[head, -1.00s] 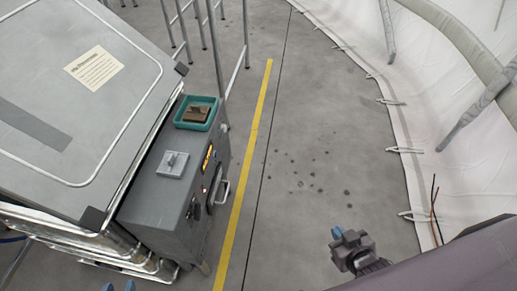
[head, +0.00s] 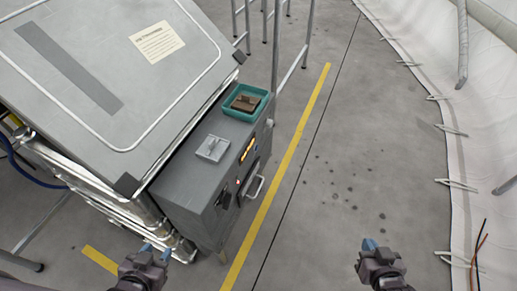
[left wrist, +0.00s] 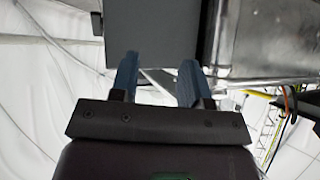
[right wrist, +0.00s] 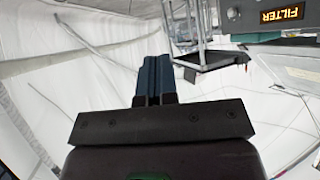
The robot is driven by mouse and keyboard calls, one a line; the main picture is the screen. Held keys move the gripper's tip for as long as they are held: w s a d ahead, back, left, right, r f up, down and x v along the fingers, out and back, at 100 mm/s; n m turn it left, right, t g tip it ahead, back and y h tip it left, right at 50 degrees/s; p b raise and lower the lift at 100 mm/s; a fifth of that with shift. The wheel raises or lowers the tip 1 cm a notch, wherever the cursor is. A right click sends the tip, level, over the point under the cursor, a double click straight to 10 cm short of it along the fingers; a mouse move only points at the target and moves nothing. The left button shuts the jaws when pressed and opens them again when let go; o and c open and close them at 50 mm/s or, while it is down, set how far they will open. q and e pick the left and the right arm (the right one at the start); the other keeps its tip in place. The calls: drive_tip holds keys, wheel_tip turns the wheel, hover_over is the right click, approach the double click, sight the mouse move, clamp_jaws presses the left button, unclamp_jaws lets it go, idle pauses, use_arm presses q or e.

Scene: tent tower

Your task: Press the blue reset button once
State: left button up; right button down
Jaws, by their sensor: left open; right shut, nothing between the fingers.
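A grey control box (head: 187,193) stands on the floor beside a large metal case. Its right-hand face carries an amber display (head: 248,150), a small red light, dark controls and a handle. I cannot make out a blue button on it. My left gripper (head: 156,254) is open and empty, in front of the box's near end in the head view. Its open fingers (left wrist: 157,82) show in the left wrist view below a grey surface. My right gripper (head: 369,246) is shut and empty, over bare floor right of the box. The right wrist view shows its closed fingers (right wrist: 154,78) and the amber FILTER display (right wrist: 283,15).
A teal tray (head: 262,112) holding a brown item and a grey plate with a switch (head: 212,148) sit on the box. The large metal case (head: 100,100) fills the left. Metal poles stand behind. Floor right of the yellow line (head: 275,197) is clear up to the white tent wall.

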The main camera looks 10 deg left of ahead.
sight(257, 148)
use_arm(q)
wheel_tip(257, 148, down, 8)
drive_tip(key=w+d+m+b, duration=0.1)
drive_tip(key=m+b, duration=0.1)
drive_tip(key=b, duration=1.1)
drive_tip(key=shift+w+d+f+h, duration=0.15)
drive_tip(key=shift+w+d+h, duration=0.05)
drive_tip(key=shift+w+h, duration=0.2)
use_arm(e)
drive_tip(key=w+a+f+m+y, duration=0.2)
drive_tip(key=w+a, duration=0.4)
drive_tip(key=w, duration=0.4)
drive_tip(key=w+a+f+m+t+y, duration=0.1)
drive_tip(key=w+a+f+m+y, duration=0.1)
drive_tip(key=w+a+f, duration=0.2)
drive_tip(key=w+a+f+m+y, duration=0.2)
drive_tip(key=w+a, duration=0.7)
drive_tip(key=w, duration=0.9)
drive_tip(key=shift+w+a+f+t, duration=0.25)
drive_tip(key=shift+f+t, duration=0.15)
drive_tip(key=shift+f, duration=0.5)
use_arm(q)
drive_tip(key=shift+g, duration=0.3)
drive_tip(key=shift+f+b, duration=0.2)
drive_tip(key=shift+b, duration=0.8)
use_arm(e)
drive_tip(key=w+a, duration=0.2)
drive_tip(key=a, duration=0.6)
drive_tip(key=shift+w+a, duration=0.15)
drive_tip(key=shift+w, duration=0.2)
